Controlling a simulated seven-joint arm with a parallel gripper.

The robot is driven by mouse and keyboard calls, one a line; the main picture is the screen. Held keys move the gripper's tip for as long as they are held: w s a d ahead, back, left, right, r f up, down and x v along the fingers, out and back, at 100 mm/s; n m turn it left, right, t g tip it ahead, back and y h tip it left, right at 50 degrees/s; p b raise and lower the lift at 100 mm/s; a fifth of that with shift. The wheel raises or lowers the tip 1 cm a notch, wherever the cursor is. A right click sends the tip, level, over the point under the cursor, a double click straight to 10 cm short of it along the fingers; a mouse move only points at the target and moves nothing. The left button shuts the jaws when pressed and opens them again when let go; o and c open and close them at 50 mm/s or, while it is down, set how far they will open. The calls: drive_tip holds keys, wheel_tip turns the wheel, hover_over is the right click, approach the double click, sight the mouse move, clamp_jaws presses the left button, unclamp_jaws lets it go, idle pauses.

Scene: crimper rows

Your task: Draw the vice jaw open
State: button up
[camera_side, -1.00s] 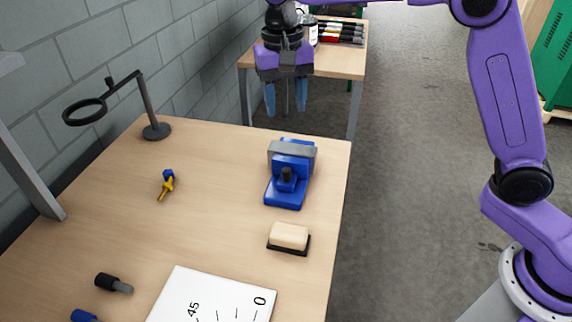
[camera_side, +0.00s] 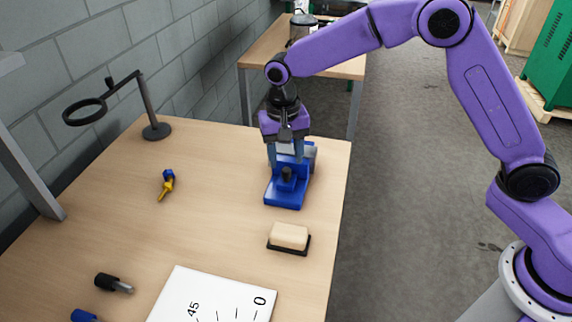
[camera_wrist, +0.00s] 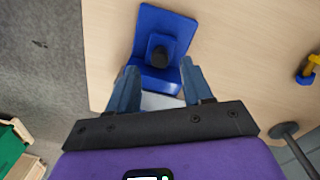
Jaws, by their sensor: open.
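The blue vice (camera_side: 284,192) stands near the right edge of the wooden table, with a dark knob (camera_side: 287,174) on its blue sliding part. My gripper (camera_side: 286,160) is over the back part of the vice and hides most of its grey top there. In the wrist view the vice (camera_wrist: 150,20) lies ahead of my gripper (camera_wrist: 154,78). The two fingers are apart, one on each side of the vice's rear part, and the dark knob (camera_wrist: 160,57) shows just beyond them. A pale grey surface shows between the fingers. I cannot tell whether the fingers touch the vice.
A beige block on a dark base (camera_side: 289,238) sits in front of the vice. A white marked sheet (camera_side: 215,300), a blue-yellow tool (camera_side: 167,184), a black-grey tool (camera_side: 113,283) and a ring stand (camera_side: 156,131) lie to the left. The table's right edge is close to the vice.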

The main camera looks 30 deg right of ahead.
sight(287, 170)
drive_tip(key=shift+d+f, duration=0.1)
drive_tip(key=shift+f, duration=1.7)
clamp_jaws()
drive_tip(key=shift+s+a, duration=1.15)
unclamp_jaws()
drive_tip(key=shift+w+r, duration=0.1)
